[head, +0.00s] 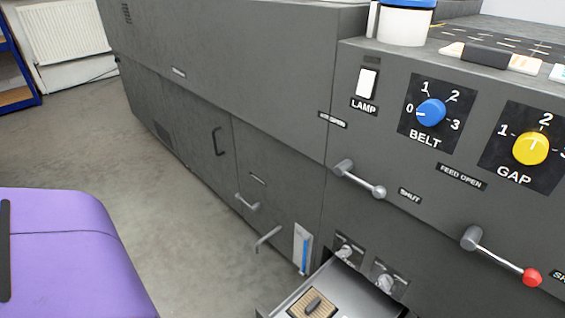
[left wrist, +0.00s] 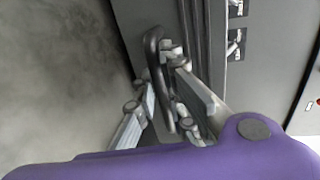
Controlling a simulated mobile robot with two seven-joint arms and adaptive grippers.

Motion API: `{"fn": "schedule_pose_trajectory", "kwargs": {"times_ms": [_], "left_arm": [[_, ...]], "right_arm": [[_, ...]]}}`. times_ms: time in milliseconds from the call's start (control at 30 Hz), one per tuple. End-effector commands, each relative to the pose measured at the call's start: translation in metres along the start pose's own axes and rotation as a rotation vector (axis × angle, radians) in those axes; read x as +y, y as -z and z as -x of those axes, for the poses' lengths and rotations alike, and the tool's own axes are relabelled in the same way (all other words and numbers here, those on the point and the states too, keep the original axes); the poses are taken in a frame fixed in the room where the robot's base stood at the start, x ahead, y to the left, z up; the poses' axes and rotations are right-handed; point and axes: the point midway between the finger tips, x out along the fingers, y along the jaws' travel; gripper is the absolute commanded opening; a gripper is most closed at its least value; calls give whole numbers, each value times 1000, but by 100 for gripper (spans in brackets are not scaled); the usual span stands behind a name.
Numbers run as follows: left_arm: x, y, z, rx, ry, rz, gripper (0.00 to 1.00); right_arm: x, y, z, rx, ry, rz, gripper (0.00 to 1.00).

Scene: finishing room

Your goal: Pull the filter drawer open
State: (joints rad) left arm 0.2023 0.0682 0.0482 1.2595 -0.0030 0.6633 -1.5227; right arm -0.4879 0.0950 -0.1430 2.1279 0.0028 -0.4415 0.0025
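A drawer (head: 354,287) stands out from the grey machine at the bottom of the head view. A brown ribbed pad with a dark knob lies in it; its front is cut off by the frame. In the left wrist view, a dark curved bar handle (left wrist: 155,62) stands against a grey front. My left gripper (left wrist: 168,88) has its two fingers apart, one on each side of this handle. I cannot tell whether either finger touches it. In the head view only my purple left arm shows, at the lower left. My right gripper is out of view.
The grey machine (head: 215,60) fills the middle and right, with a blue BELT knob (head: 430,111), a yellow GAP knob (head: 531,148) and a red-tipped lever (head: 505,262). Several small handles stick out lower down. The floor (head: 85,135) to the left is clear.

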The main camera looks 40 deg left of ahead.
Motion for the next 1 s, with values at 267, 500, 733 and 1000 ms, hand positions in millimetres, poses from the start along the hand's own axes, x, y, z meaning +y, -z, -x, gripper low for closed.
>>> {"fn": "schedule_pose_trajectory", "kwargs": {"times_ms": [267, 500, 733, 1000], "left_arm": [[0, 0, 0, 0, 1, 0, 29], [0, 0, 5, -1, 1, 0, 29], [2, -1, 47, -3, -6, 1, 29], [2, -1, 101, -2, -6, 0, 29]], "right_arm": [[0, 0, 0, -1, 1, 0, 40], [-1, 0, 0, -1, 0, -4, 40], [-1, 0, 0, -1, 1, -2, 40], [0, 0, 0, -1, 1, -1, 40]]}}
